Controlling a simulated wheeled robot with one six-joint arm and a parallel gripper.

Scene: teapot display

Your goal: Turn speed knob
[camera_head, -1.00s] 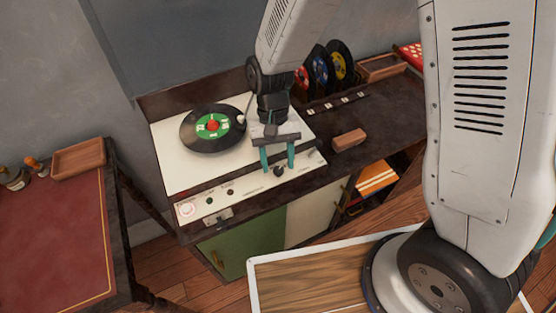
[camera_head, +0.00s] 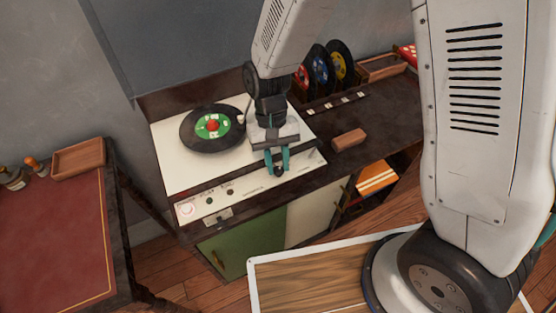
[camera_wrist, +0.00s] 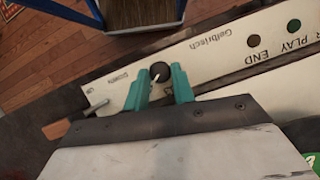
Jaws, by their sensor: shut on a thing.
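The speed knob is a small black round knob (camera_wrist: 159,71) with a pale pointer line, on the white front panel of the turntable (camera_head: 172,172). In the head view the knob (camera_head: 279,172) shows dark between my gripper's fingertips. My gripper (camera_head: 278,163), with teal fingers, points down at the panel and is shut on the knob. In the wrist view the gripper (camera_wrist: 160,88) has one finger on each side of the knob. Part of the knob is hidden by the fingers.
A black record (camera_head: 213,127) with a green label lies on the platter left of my gripper. A brown block (camera_head: 349,139) lies on the counter to the right. Upright records (camera_head: 328,64) stand in a rack behind. A lever (camera_wrist: 96,107) sits near the knob.

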